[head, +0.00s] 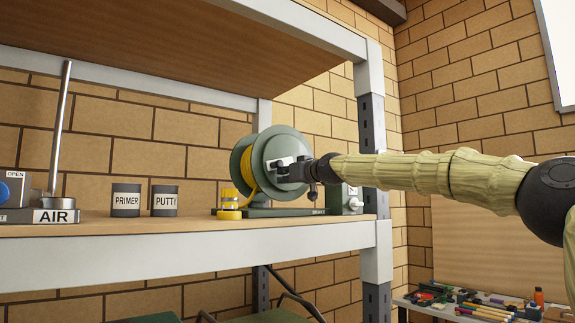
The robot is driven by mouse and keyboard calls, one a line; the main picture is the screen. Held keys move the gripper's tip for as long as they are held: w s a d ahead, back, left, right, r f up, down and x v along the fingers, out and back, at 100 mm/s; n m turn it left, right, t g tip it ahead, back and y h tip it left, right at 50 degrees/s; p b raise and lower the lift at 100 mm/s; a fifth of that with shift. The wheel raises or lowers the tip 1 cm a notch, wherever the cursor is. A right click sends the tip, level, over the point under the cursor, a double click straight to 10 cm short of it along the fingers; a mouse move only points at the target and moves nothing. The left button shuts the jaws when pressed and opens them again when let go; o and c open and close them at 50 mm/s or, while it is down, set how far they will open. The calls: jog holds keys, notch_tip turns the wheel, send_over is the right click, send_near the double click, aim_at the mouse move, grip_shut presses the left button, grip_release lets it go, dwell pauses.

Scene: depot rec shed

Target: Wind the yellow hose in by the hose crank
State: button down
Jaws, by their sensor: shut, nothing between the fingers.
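The green hose reel (270,148) stands on the shelf, in the middle of the head view. The yellow hose (244,172) is partly visible wound between its discs. A yellow fitting (229,207) sits at the reel's left foot. A pale bar on the reel's near face, which looks like part of the hose crank (272,163), is partly covered by my gripper. My gripper (284,173) reaches in from the right and is shut with nothing between its fingers. It is in front of the reel's face; whether it touches the crank cannot be told. The crank's handle is not clearly visible.
The shelf (150,232) also holds a PRIMER tin (126,200), a PUTTY tin (164,200) and an AIR lever unit (50,205). A grey upright post (372,150) stands right of the reel, behind my arm. An upper shelf (180,45) hangs above. A cluttered bench (440,312) is lower right.

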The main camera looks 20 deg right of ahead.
aim_at(281, 163)
jog(key=shift+s+a+r, duration=0.35)
jog(key=shift+a+r, duration=0.45)
jog(key=shift+w+d, duration=0.1)
jog(key=shift+d, duration=0.1)
jog(key=shift+r+p, duration=0.15)
jog(key=shift+p, duration=0.2)
jog(key=shift+a+r+p, duration=0.3)
jog(key=shift+r+p, duration=0.1)
jog(key=shift+r, duration=0.3)
jog(key=shift+s+a+r, duration=0.15)
jog(key=shift+s+a, duration=0.05)
jog(key=shift+a, duration=0.05)
jog(key=shift+w+d, duration=0.1)
jog(key=shift+d, duration=0.1)
